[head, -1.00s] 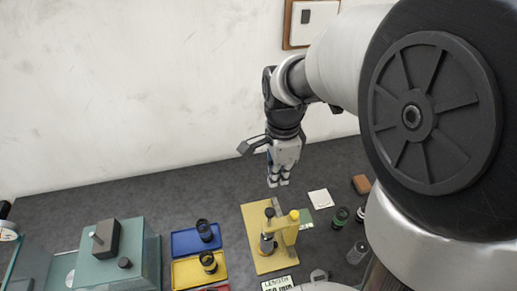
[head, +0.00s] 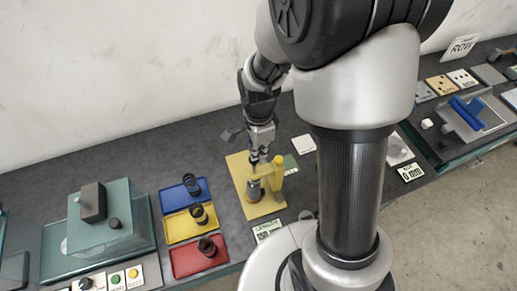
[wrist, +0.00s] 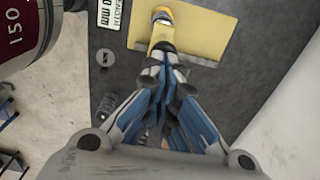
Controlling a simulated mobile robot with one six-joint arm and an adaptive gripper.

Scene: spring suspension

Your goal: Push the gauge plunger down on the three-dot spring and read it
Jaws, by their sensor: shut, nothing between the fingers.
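The gauge has a yellow base plate (head: 265,209) and a yellow post (head: 278,170). A dark spring with a pale part (head: 254,191) stands on the plate beside the post; I cannot make out dots on it. My gripper (head: 255,163) is shut and empty, pointing down right above the spring. The plunger top is hidden by the fingers, so I cannot tell whether they touch it. In the wrist view my gripper (wrist: 160,88) has its fingers together, below the post (wrist: 162,14) and the plate (wrist: 205,38). The length card (head: 267,231) is too small to read surely.
Left of the gauge are a blue tray (head: 170,203), yellow tray (head: 176,229) and red tray (head: 183,264), each holding a dark spring. A green block fixture (head: 99,235) stands further left. A white card (head: 303,144) lies right of the gauge.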

